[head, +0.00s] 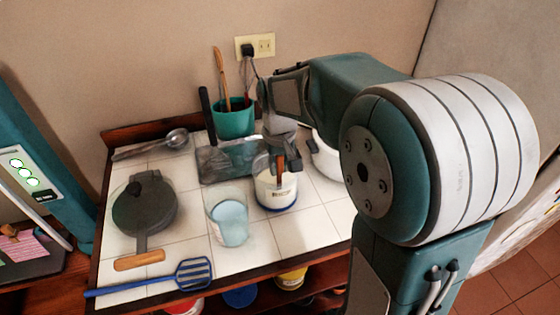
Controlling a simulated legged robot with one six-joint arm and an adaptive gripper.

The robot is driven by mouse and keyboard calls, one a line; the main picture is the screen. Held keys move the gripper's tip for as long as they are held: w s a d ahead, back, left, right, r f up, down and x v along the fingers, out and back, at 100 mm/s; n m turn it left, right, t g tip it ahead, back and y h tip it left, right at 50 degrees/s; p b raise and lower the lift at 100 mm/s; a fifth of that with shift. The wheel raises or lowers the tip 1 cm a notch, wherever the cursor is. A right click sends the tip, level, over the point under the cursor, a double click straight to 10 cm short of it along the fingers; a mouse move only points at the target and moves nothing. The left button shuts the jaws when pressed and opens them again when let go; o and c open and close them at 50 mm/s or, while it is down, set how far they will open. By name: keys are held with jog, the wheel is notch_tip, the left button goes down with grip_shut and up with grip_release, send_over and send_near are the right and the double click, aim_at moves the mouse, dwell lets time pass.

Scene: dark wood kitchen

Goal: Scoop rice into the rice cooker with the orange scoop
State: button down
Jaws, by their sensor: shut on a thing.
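My gripper (279,148) points down over the white container (276,197) near the middle of the tiled counter. It is shut on the orange scoop (281,166), whose orange part shows upright at the container's mouth. The scoop's lower end is hidden inside the container, so I cannot tell whether it holds rice. A round white vessel, apparently the rice cooker (322,160), stands just right of the container. My arm hides much of it, including most of its opening.
A clear cup with light blue contents (230,222) stands front left of the container. A round dark pan (144,207) and blue spatula (192,273) lie left. The counter's front right is clear.

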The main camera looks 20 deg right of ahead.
jog(key=shift+w, duration=0.45)
jog(key=shift+r, duration=0.4)
jog(key=shift+s+r, duration=0.15)
jog(key=shift+r, duration=2.6)
jog(key=shift+s+r, duration=0.15)
jog(key=shift+r, duration=2.55)
jog(key=shift+s+r, duration=0.15)
jog(key=shift+r, duration=1.05)
jog(key=shift+s+r, duration=0.15)
jog(key=shift+r, duration=1)
